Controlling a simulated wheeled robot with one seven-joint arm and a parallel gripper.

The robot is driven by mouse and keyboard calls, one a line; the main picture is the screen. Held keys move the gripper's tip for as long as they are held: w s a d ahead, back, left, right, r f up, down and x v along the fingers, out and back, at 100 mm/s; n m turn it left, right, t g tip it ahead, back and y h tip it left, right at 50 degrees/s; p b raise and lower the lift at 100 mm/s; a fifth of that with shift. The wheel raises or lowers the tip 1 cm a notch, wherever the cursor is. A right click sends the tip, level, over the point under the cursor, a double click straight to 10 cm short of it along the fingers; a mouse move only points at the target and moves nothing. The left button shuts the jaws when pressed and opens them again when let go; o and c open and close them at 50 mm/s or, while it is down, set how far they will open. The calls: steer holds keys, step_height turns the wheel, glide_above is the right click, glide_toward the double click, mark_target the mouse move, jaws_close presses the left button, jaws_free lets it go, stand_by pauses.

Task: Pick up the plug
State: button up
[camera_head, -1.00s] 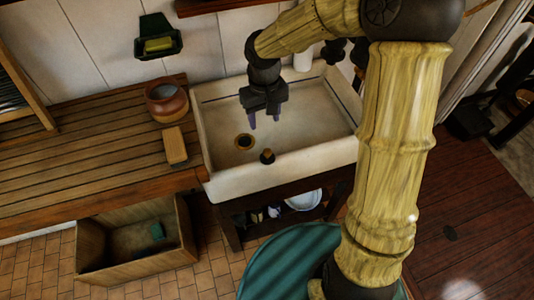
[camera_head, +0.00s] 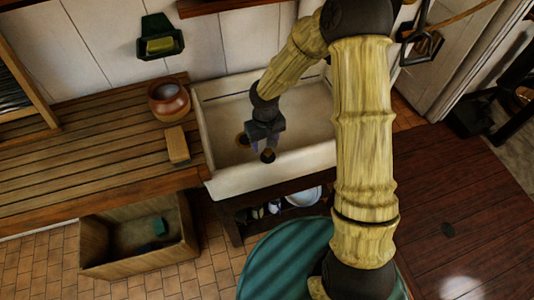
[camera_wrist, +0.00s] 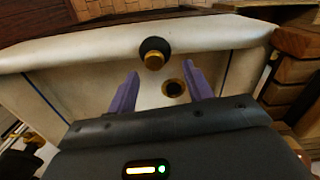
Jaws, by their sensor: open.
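The plug (camera_head: 268,156) is a small dark stopper with a brass-coloured knob, at the front rim of the white sink (camera_head: 235,184). My gripper (camera_head: 262,150) is open and empty over the front of the sink, close to the plug in the picture. In the wrist view its two purple fingers (camera_wrist: 158,80) stand apart, with the plug beyond them. The brass drain hole (camera_wrist: 173,88) shows between the fingers. It is partly hidden behind my gripper in the head view.
A wooden counter (camera_head: 90,155) adjoins the sink on the left, with a round copper-brown pot (camera_head: 168,101) and a tan block (camera_head: 177,146). A wooden crate (camera_head: 138,262) stands on the floor below. A soap holder (camera_head: 160,40) hangs on the wall.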

mark_target(268, 151)
steer(key=shift+s+f, duration=0.1)
steer(key=shift+s, duration=0.1)
steer(key=shift+d, duration=0.15)
steer(key=shift+d+f, duration=0.1)
steer(key=shift+f+p, duration=0.3)
steer(key=shift+p, duration=0.1)
steer(key=shift+d+f+p, duration=0.15)
steer(key=shift+f+p, duration=0.5)
steer(key=shift+f, duration=1.5)
jaws_close()
